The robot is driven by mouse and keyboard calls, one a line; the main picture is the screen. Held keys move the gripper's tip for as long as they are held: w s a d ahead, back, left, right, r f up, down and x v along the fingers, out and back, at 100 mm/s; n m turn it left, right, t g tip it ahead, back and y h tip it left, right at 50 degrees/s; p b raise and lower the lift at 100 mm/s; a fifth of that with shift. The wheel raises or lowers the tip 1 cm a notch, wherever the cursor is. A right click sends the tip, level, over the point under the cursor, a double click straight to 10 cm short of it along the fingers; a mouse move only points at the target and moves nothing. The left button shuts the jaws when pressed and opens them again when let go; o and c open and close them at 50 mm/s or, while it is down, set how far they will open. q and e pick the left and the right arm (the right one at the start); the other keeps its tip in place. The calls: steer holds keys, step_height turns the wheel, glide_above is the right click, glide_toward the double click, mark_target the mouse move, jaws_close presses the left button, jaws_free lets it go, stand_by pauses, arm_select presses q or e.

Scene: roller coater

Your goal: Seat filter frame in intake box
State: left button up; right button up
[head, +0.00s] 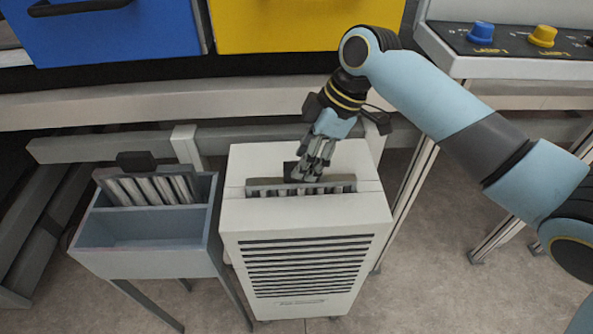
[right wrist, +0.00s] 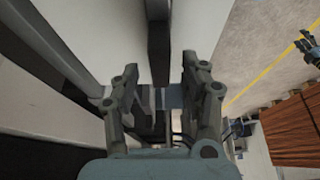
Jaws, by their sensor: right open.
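The white intake box (head: 305,215) stands at the middle of the head view, with louvres on its front. A grey filter frame (head: 335,184) sits in the slot in its top, mostly hidden inside, with its upper edge and a strip of pleats showing. Its dark handle tab (head: 290,171) sticks up at the middle, partly hidden by my right gripper (head: 309,174). In the right wrist view, the fingers of my right gripper (right wrist: 160,90) stand apart on either side of the dark tab (right wrist: 158,40), with visible gaps.
A grey stand (head: 140,262) on the left holds another pleated filter (head: 150,188) with a black tab in its rear compartment; its front compartment is empty. Behind are a bench rail (head: 100,110), a blue bin (head: 120,40), a yellow bin (head: 300,25) and a control panel (head: 515,42).

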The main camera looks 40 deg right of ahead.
steer(key=v, duration=0.6)
stand_by(0.3)
steer(key=s+a+m+t+h, duration=0.15)
steer(key=s+m+h, duration=0.25)
steer(key=s+m, duration=0.95)
steer(key=s+d+f+n+g+b, duration=0.15)
steer(key=s+f, duration=0.25)
steer(key=f, duration=1.2)
steer(key=s+d+f+n+b, duration=0.1)
steer(key=s+f+b, duration=0.15)
steer(key=f, duration=1.35)
steer(key=s+f+g+b, duration=0.1)
steer(key=s+f, duration=1.5)
steer(key=s, duration=0.2)
steer(key=shift+d+h+b, duration=0.3)
steer(key=shift+d, duration=0.15)
